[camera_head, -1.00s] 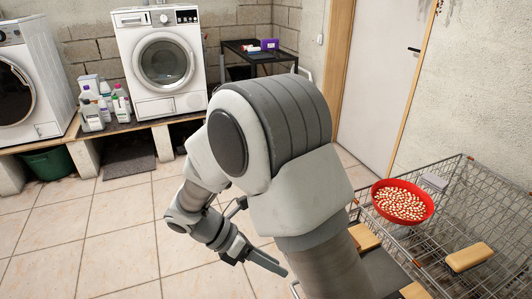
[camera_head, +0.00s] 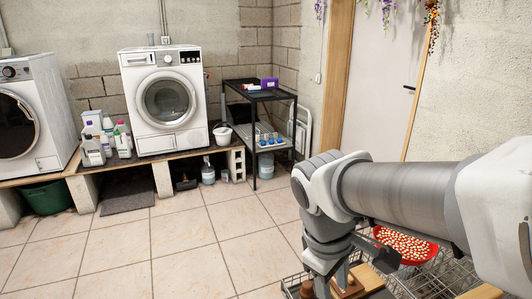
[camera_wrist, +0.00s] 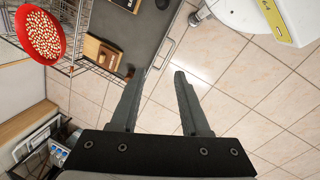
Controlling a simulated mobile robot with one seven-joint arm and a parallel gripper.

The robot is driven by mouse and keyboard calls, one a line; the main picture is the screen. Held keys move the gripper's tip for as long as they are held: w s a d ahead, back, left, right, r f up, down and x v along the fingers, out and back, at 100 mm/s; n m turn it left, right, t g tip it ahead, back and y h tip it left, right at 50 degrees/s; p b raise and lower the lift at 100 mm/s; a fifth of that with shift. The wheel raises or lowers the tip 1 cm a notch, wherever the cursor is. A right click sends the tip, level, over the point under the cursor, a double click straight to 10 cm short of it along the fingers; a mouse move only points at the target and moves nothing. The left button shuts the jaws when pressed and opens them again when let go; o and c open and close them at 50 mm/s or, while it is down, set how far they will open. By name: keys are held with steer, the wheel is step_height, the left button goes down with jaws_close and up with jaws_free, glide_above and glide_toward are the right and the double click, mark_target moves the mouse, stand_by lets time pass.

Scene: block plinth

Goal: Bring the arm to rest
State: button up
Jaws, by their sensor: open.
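My arm (camera_head: 405,196) reaches in from the right in the head view and bends down at its left end. My gripper (camera_wrist: 157,76) shows in the wrist view with its two dark fingers apart and nothing between them. It points over the tiled floor beside the wire cart (camera_wrist: 100,62).
A red bowl of small pale pieces (camera_head: 408,261) sits in the cart, partly behind my arm; it also shows in the wrist view (camera_wrist: 22,18). A washing machine (camera_head: 163,103) and black shelf (camera_head: 257,97) stand behind. The tiled floor (camera_head: 200,250) at left is clear.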

steer(key=s+d+r+m+t+y, duration=0.25)
steer(key=s+r+m+t, duration=0.25)
steer(key=m, duration=0.4)
step_height(320, 180, up, 16)
steer(key=p, duration=1.6)
steer(key=shift+w+d+g, duration=0.15)
steer(key=shift+g, duration=0.15)
